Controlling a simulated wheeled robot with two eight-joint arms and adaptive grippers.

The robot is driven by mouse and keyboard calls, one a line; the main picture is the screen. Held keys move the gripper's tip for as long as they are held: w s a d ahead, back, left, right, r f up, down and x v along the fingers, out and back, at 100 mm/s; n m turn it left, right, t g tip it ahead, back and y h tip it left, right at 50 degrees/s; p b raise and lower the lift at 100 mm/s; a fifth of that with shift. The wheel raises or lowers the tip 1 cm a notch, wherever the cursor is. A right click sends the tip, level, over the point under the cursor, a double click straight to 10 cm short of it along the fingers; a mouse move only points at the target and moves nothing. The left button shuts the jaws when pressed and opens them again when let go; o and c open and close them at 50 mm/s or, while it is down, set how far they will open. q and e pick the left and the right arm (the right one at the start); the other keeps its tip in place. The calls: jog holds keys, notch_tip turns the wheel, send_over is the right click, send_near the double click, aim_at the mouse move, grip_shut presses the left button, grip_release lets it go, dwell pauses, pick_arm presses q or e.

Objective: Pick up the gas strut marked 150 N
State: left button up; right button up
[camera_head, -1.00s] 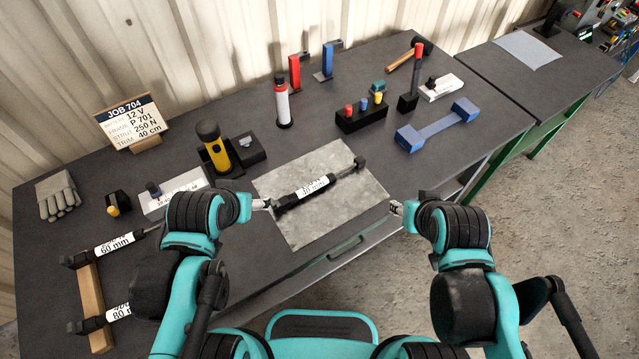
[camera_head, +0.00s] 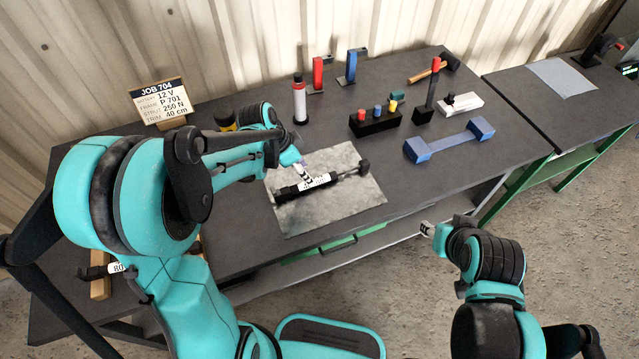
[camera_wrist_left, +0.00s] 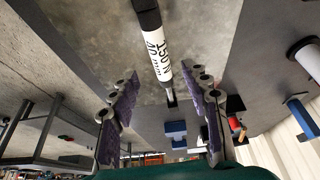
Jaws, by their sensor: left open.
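A gas strut (camera_head: 318,183) lies on the grey metal sheet, black body with a white label and a thin rod toward the upper right. In the left wrist view its label (camera_wrist_left: 157,58) shows upside down and appears to read 150 N. My left gripper (camera_head: 303,172) is open just above the strut near its label. In the left wrist view the two fingers (camera_wrist_left: 160,80) stand on either side of the strut's line, apart from it. My right gripper (camera_head: 427,230) hangs off the table's front edge, away from the strut; its jaws are too small to read.
The grey sheet (camera_head: 345,210) has bare room around the strut. A wooden rack (camera_head: 101,288) with other struts is mostly hidden by my left arm. A red-white canister (camera_head: 299,100), black block (camera_head: 375,122) and blue bar (camera_head: 450,141) stand behind and right. The job card (camera_head: 163,103) stands at the back.

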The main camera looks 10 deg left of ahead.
aim_at(323, 180)
pick_arm(q)
jog(key=b+x, duration=0.2)
jog(key=x, duration=0.5)
jog(key=shift+b, duration=0.35)
jog(key=shift+r, duration=0.15)
grip_shut()
